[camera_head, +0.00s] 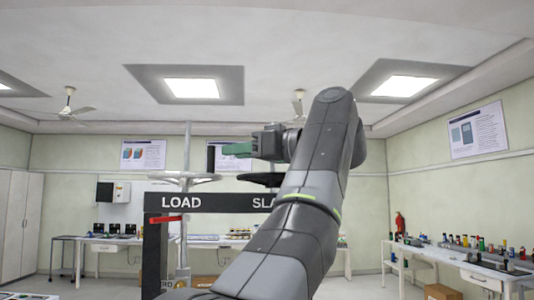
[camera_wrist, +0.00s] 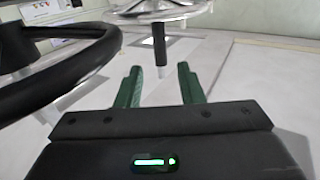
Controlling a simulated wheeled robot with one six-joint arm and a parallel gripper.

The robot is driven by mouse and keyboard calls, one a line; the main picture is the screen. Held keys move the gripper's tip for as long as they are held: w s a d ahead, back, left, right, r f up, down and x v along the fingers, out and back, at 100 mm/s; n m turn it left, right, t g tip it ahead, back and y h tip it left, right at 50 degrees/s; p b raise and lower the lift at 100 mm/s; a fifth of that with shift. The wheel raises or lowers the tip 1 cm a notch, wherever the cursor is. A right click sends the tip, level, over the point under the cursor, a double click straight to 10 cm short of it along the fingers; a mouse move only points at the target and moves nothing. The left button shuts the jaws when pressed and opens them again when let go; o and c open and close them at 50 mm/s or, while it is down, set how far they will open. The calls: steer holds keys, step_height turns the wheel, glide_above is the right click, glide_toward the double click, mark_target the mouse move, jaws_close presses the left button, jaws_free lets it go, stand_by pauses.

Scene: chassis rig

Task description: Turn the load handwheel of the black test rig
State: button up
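The black test rig (camera_head: 230,203) carries the labels LOAD and SLA..., the rest hidden by my arm. A silver handwheel (camera_head: 165,178) on an upright screw stands above LOAD. It also shows at the top of the wrist view (camera_wrist: 192,12), with a dark handle (camera_wrist: 160,45) sticking out from it. A black handwheel (camera_head: 260,180) sits above the other label and fills the left of the wrist view (camera_wrist: 60,78). My gripper (camera_head: 226,150) is above the wheels, its green fingers (camera_wrist: 159,70) apart and empty. The handle lies just beyond the gap between the fingertips; I see no contact.
A red piece (camera_head: 165,219) juts from the rig's left post below LOAD. Workbenches (camera_head: 110,239) with equipment line the back wall, and another bench (camera_head: 450,258) stands at the right. The black wheel's rim is close beside my gripper.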

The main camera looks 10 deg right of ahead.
steer(key=v, duration=0.6)
